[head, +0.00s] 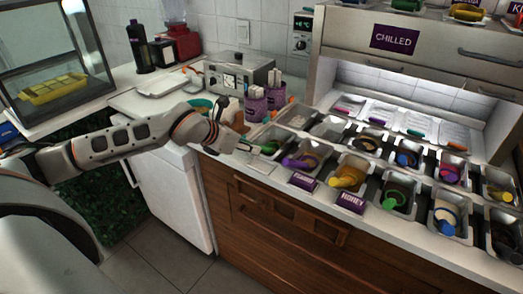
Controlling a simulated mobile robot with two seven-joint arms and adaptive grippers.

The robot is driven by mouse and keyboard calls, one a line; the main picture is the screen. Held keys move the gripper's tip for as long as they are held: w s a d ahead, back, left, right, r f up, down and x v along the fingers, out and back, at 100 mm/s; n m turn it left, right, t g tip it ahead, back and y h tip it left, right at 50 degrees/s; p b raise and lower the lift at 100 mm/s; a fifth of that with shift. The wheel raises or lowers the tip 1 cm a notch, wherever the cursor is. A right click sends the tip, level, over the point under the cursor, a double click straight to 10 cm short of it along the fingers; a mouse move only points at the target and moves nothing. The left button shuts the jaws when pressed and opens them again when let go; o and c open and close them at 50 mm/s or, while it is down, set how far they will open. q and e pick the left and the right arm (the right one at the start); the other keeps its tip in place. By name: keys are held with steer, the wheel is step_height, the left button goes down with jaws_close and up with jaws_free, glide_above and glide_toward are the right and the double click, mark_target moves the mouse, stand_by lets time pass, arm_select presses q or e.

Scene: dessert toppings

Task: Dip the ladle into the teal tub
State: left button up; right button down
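My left gripper (248,148) reaches in from the left, its dark fingertips at the left edge of the front-left metal tub (281,153). A ladle with a green part (269,147) lies in that tub, right by the fingertips. I cannot tell whether the fingers are open, shut or touching the ladle. A teal rounded thing (200,103), perhaps the teal tub, shows behind my forearm on the white counter, mostly hidden. My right gripper is not in view.
More metal tubs with coloured ladles stand to the right, including a purple ladle (300,161) and a yellow one (348,177). Purple cups (256,104) and a metal appliance (237,73) stand behind. The chilled cabinet (400,45) overhangs the back right.

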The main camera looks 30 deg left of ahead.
arm_select(q)
jaws_close()
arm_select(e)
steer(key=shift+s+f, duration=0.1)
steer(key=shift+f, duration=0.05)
